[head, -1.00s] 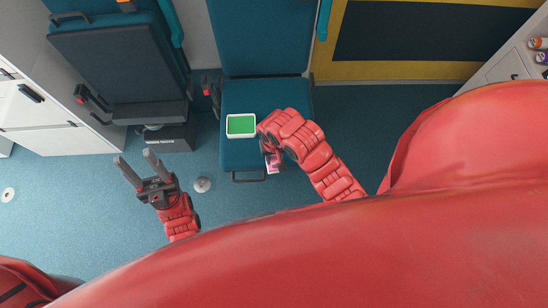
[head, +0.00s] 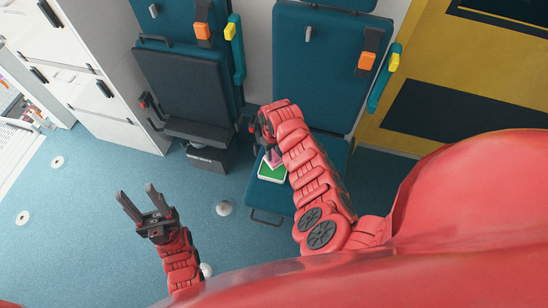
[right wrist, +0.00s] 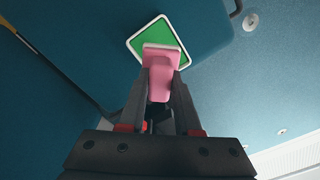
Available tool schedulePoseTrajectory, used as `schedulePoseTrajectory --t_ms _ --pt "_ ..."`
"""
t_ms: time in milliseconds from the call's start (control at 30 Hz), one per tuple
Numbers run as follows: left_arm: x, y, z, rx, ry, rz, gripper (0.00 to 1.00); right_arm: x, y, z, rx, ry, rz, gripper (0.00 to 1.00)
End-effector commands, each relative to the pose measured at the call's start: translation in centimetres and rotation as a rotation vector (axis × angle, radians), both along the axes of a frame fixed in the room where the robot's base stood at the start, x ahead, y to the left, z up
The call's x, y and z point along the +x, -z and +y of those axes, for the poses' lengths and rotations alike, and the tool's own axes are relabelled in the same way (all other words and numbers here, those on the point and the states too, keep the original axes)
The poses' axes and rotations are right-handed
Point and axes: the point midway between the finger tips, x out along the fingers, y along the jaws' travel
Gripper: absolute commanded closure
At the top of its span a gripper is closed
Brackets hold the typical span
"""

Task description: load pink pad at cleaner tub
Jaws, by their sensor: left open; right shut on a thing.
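The cleaner tub, a white-rimmed square with a green inside, (head: 271,173) sits on the blue seat cushion and also shows in the right wrist view (right wrist: 172,33). The pink pad (right wrist: 160,52) is gripped between the fingertips of my right gripper (right wrist: 162,76), which is shut on it. In the right wrist view the pad overlaps the lower part of the green. Whether pad and tub touch cannot be told. In the head view the pink pad (head: 274,157) shows at the tub's far edge, partly hidden by my right arm. My left gripper (head: 137,192) is open and empty over the floor.
The blue seat (head: 256,197) has an upright backrest behind it (head: 318,70). A second, folded seat (head: 185,93) stands to its left, with white cabinets (head: 100,88) further left. The blue floor around my left gripper is mostly clear.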

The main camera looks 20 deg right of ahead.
Motion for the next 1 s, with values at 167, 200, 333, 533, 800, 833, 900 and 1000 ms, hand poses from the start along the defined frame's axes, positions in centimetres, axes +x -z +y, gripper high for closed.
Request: schedulePoseTrajectory --t_ms 167,200,333,533,800,833,900,1000 --pt "0.0 1.1 0.0 0.0 0.0 0.0 0.5 0.0 1.3 0.0 0.0 -0.001 0.001 1.0" --pt "0.0 1.5 0.0 0.0 0.0 0.0 0.5 0.0 1.6 0.0 -0.001 -0.002 0.001 1.0" --pt "0.0 2.7 0.0 0.0 0.0 0.0 0.5 0.0 3.1 0.0 -0.001 -0.002 -0.001 1.0" --pt "0.0 4.7 0.0 0.0 0.0 0.0 0.5 0.1 5.2 0.0 -0.001 -0.001 -0.003 1.0" --pt "0.0 5.2 0.0 0.0 0.0 0.0 0.5 0.0 6.0 0.0 0.0 0.0 -0.002 1.0" --pt "0.0 5.2 0.0 0.0 0.0 0.0 0.5 0.0 5.9 0.0 0.0 0.0 -0.002 1.0" --pt "0.0 5.1 0.0 0.0 0.0 0.0 0.5 0.0 5.9 0.0 0.0 0.0 -0.002 1.0" --pt "0.0 5.1 0.0 0.0 0.0 0.0 0.5 0.0 5.9 0.0 0.0 0.0 -0.002 1.0"
